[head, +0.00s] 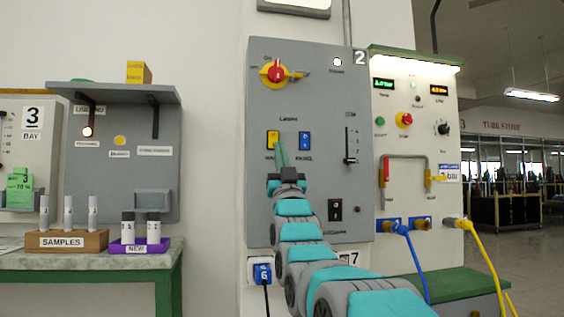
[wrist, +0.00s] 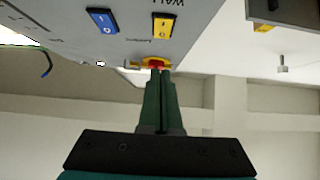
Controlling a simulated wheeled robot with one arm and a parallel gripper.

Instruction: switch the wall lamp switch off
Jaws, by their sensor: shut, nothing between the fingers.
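The yellow lamp switch (head: 272,139) is on the left of a pair on the grey panel. The wrist view shows this yellow switch (wrist: 162,27) inverted, with the word WALL beside it. Which side of its rocker is pressed I cannot tell. A blue switch (head: 305,141) sits to its right; it also shows in the wrist view (wrist: 102,20). My gripper (head: 280,143) has its thin green fingers shut and empty, pointing up in front of the panel by the yellow switch's right edge. In the wrist view the fingertips (wrist: 158,72) appear apart from the switch.
A red and yellow rotary knob (head: 275,73) is above the switches, and a slider (head: 350,145) is to their right. A black rocker (head: 335,210) is lower down. At left, a table (head: 100,262) holds sample racks; blue and yellow hoses hang at right.

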